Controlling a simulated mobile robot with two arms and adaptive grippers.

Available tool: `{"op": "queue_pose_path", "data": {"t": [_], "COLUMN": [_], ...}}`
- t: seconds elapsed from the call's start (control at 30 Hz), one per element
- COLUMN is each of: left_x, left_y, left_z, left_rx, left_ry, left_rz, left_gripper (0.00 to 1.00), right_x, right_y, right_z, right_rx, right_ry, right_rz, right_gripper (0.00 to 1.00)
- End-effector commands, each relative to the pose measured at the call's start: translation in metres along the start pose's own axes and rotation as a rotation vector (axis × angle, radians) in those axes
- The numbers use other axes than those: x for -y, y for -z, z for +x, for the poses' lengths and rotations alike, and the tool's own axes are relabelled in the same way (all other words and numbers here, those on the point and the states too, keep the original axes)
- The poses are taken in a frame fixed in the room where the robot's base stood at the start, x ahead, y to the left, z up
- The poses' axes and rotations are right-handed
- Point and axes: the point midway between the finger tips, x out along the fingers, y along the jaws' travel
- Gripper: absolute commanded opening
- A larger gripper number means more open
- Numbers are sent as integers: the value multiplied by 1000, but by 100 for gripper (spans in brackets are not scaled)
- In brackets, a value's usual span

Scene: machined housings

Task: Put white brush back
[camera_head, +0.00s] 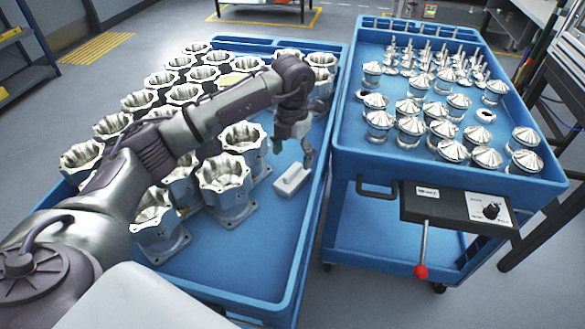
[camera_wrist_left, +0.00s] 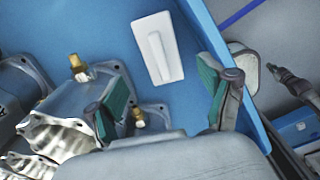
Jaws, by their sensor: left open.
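The white brush (camera_head: 291,180) lies flat on the blue floor of the left tray (camera_head: 268,262), close to its right wall and beside the metal housings. It also shows in the left wrist view (camera_wrist_left: 157,48), its raised handle facing up. My left gripper (camera_head: 296,150) reaches down just above and behind the brush. In the left wrist view my left gripper (camera_wrist_left: 163,102) has its two green-padded fingers spread apart with nothing between them, and the brush lies beyond the fingertips. The right gripper does not show.
Several machined housings (camera_head: 226,182) fill the left and back of the tray. A second blue cart (camera_head: 345,135) with several conical metal parts (camera_head: 410,125) stands to the right. It has a control panel (camera_head: 455,207) and a red-knobbed lever (camera_head: 421,271). The tray's front right is clear.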

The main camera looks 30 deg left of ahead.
Motion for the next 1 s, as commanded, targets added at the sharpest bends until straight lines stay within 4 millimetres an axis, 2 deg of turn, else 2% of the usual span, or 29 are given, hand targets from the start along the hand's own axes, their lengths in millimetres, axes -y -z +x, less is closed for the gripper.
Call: {"op": "queue_pose_path", "data": {"t": [0.1, 0.3, 0.47, 0.9, 1.0], "left_x": [0, 0, 0, 0, 0], "left_y": [-1, 0, 0, 0, 0], "left_z": [-25, -52, -59, -59, -65], "left_rx": [5, 2, 0, 0, 0], "left_ry": [0, 1, 1, 1, 1], "left_rz": [1, 0, 0, 0, 0], "left_gripper": [81, 81, 81, 81, 81], "right_x": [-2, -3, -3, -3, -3], "right_y": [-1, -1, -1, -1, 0], "right_z": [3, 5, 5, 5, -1], "right_rx": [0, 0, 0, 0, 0], "right_ry": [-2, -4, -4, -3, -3], "right_rz": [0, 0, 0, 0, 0], "right_gripper": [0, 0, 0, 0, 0]}}
